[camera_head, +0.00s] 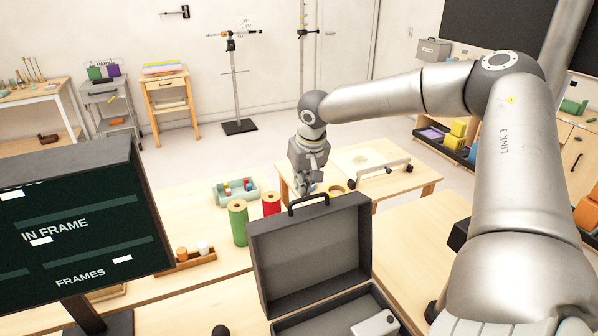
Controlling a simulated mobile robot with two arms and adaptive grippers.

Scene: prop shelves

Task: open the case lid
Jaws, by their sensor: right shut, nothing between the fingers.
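The dark grey case stands on the wooden table in the lower middle of the head view. Its lid (310,252) is raised and stands roughly upright, with a black handle (308,199) on its top edge. The base (290,325) is open toward me and holds a pale device (375,323); the frame cuts off its near part. My right gripper (307,190) points down just above or behind the lid's top edge at the handle. It is shut and empty; I cannot tell whether it touches the handle. My left gripper is out of view.
A green spool (238,223) and a red spool (271,204) stand left of the lid. A small bin (236,192) and a wooden tray (190,262) are nearby. A dark screen (80,225) fills the left. Bare table lies right of the case (425,235).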

